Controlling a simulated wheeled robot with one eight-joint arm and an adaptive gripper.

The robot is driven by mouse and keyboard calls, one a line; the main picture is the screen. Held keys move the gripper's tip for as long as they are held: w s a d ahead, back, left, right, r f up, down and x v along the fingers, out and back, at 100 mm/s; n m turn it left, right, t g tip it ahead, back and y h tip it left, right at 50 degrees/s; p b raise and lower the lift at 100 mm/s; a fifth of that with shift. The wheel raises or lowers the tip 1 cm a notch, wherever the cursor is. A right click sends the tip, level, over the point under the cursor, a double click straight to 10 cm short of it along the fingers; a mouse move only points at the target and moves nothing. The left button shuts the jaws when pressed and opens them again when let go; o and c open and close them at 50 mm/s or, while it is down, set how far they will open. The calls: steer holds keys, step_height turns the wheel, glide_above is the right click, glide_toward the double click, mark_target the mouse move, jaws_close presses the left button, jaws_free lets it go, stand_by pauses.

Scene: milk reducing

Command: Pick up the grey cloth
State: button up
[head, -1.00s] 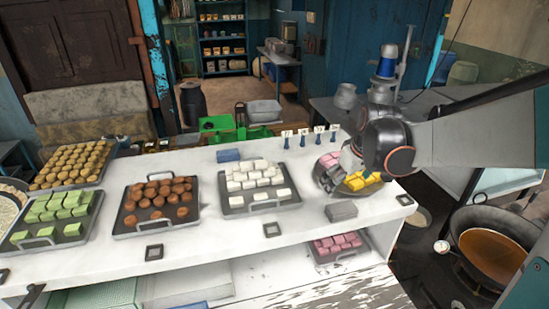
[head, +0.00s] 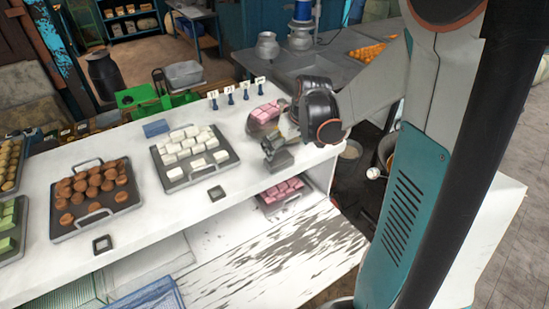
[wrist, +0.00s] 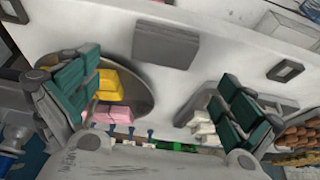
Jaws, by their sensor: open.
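The grey cloth (head: 281,160) is a flat, folded grey block on the white counter near its right end. In the head view it sits just below my gripper (head: 272,145), which partly hides it. The wrist view shows the cloth (wrist: 166,44) whole at the top middle, lying flat. My gripper (wrist: 158,102) is open there, its green-padded fingers spread wide left and right with nothing between them. The cloth is apart from both fingers.
A round tray (wrist: 148,88) with yellow and pink sweets lies beside the left finger. A tray of white sweets (head: 193,152) and a folded blue cloth (head: 156,128) are further left. Pink sweets (head: 282,190) sit on the shelf below.

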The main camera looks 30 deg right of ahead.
mark_target(279, 158)
steer(key=shift+a+x, duration=0.1)
steer(key=shift+x, duration=1.6)
steer(key=shift+a+x, duration=0.15)
steer(key=shift+x, duration=1.55)
steer(key=c, duration=1.2)
step_height(279, 158, up, 20)
steer(key=shift+p, duration=0.65)
